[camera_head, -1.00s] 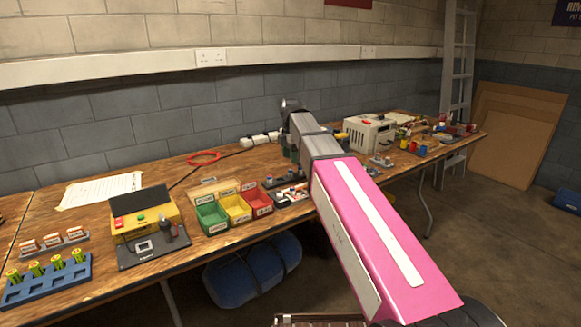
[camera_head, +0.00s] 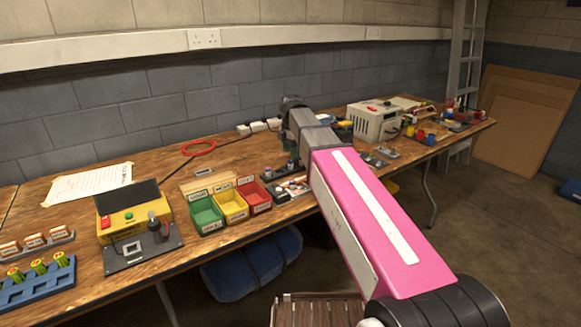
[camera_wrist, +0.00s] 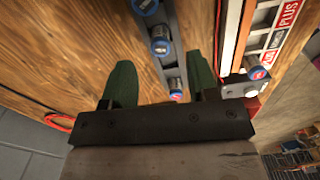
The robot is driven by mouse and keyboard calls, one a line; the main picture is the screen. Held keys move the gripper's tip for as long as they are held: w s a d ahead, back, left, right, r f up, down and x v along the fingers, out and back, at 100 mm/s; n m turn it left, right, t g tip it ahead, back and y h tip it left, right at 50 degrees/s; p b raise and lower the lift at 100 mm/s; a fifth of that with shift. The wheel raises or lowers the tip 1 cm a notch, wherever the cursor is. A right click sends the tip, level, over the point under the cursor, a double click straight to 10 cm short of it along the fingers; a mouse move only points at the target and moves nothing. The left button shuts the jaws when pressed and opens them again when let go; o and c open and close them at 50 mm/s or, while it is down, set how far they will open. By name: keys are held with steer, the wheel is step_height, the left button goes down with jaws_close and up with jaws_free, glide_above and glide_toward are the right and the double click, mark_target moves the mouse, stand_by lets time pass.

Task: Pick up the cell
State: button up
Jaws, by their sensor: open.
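In the wrist view, a grey rack (camera_wrist: 171,66) holds several cells in a line. A blue-topped cell (camera_wrist: 160,45) stands between my green fingertips, and another (camera_wrist: 145,6) is at the top edge. A third (camera_wrist: 177,88) sits deeper between the fingers, partly hidden. My gripper (camera_wrist: 160,63) is open, one finger on each side of the rack, with nothing visibly held. I cannot tell its height over the cells. In the head view, my gripper (camera_head: 292,150) is over the bench behind the coloured bins. Other cells, yellow-green (camera_head: 39,266), stand in a blue rack (camera_head: 38,289) at left.
Green (camera_head: 205,214), yellow (camera_head: 232,206) and red (camera_head: 254,196) bins stand left of my arm. A yellow tester (camera_head: 131,218) is further left. Another holder (camera_wrist: 243,88) is close to my right finger. A cream box (camera_head: 375,122) stands right of my arm.

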mark_target(291, 161)
steer(key=shift+f, duration=2.55)
jaws_close()
